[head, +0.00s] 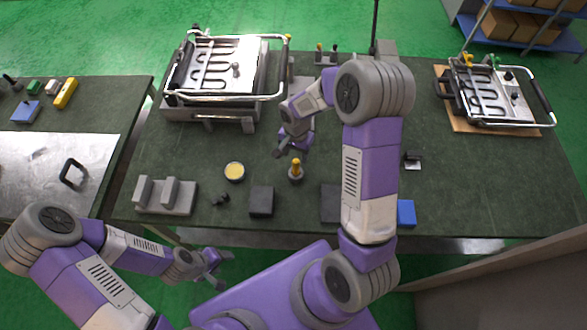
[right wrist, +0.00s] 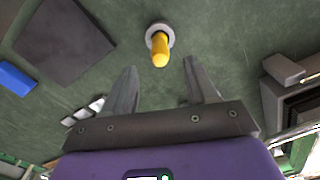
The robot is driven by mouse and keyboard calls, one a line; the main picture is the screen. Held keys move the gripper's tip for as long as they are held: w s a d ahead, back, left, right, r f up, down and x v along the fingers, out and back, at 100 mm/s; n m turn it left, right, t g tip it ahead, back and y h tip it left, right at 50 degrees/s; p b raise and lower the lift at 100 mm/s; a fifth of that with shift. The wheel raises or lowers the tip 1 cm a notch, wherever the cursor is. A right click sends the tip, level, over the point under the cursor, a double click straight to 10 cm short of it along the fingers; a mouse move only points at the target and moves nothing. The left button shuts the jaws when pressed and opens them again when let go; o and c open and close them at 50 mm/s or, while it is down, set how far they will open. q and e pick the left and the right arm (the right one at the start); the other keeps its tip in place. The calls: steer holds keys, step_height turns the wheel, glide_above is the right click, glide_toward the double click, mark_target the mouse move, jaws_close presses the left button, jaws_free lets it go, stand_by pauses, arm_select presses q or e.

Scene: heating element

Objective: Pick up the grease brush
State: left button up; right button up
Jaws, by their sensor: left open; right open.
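The grease brush (head: 295,164) shows as a yellow handle standing upright in a small grey round holder on the green table. It also shows in the right wrist view (right wrist: 159,55), beyond the gap between the fingertips. The bristles are hidden. My right gripper (head: 291,151) is open and empty, just behind the brush in the head view and apart from it. Its open fingers also show in the right wrist view (right wrist: 160,78). My left gripper (head: 224,268) is open and empty, in front of the table's near edge.
A round tin with yellow contents (head: 235,171) and a dark block (head: 261,201) stand near the brush. A grey stepped block (head: 166,195) is at the left. A heating-element frame (head: 222,70) stands behind; a blue block (head: 406,213) is at right.

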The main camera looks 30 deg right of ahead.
mark_target(296, 168)
steer(key=shift+w+f+b, duration=0.2)
steer(key=shift+f+b, duration=0.35)
steer(key=shift+f, duration=0.5)
steer(key=shift+s+f, duration=0.2)
steer(key=shift+f, duration=0.4)
step_height(296, 168, down, 6)
steer(key=shift+f, duration=0.2)
jaws_close()
steer(key=shift+r, duration=5.05)
